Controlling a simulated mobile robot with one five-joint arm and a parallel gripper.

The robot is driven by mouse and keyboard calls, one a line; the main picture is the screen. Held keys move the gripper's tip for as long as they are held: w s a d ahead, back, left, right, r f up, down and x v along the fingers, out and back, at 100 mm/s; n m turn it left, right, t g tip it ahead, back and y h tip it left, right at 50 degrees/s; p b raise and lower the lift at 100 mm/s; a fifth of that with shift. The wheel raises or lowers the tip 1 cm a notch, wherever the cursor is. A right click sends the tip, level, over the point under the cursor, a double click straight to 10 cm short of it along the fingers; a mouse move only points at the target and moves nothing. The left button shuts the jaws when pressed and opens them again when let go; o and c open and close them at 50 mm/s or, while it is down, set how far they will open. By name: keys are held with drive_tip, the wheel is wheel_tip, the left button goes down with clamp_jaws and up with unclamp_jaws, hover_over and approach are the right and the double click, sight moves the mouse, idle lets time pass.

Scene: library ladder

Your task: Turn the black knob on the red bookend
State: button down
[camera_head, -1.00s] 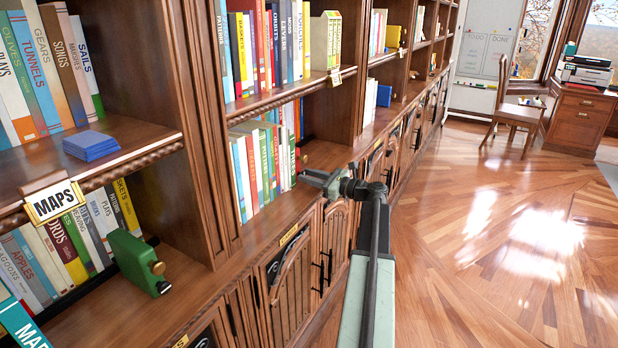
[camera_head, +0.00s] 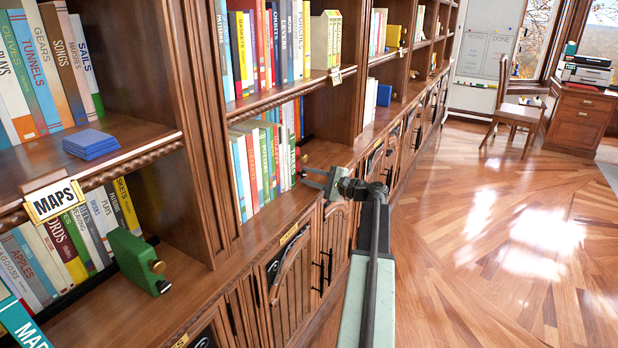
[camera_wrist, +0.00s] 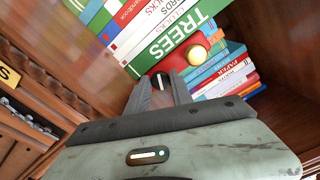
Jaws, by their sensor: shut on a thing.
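The red bookend (camera_wrist: 207,68) shows in the wrist view against the end of a row of books, with a yellow round knob (camera_wrist: 196,54) on its face. Its black knob (camera_wrist: 157,80) sits between the tips of my gripper (camera_wrist: 161,83), which is shut on it. The fingers hide part of the black knob. In the head view my gripper (camera_head: 312,178) reaches into the lower shelf bay at the right end of the books. The red bookend is small and mostly hard to make out there.
A green bookend (camera_head: 132,258) with yellow and black knobs stands on the near lower shelf. Upright books (camera_head: 262,165) fill the bay left of my gripper. Cabinet doors (camera_head: 290,270) lie below the shelf edge. The wooden floor (camera_head: 500,240) to the right is open.

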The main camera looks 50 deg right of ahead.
drive_tip(key=n, duration=0.5)
drive_tip(key=shift+f, duration=0.1)
drive_tip(key=shift+n, duration=0.3)
idle(0.4)
drive_tip(key=c, duration=1.2)
unclamp_jaws()
drive_tip(key=shift+o, duration=0.2)
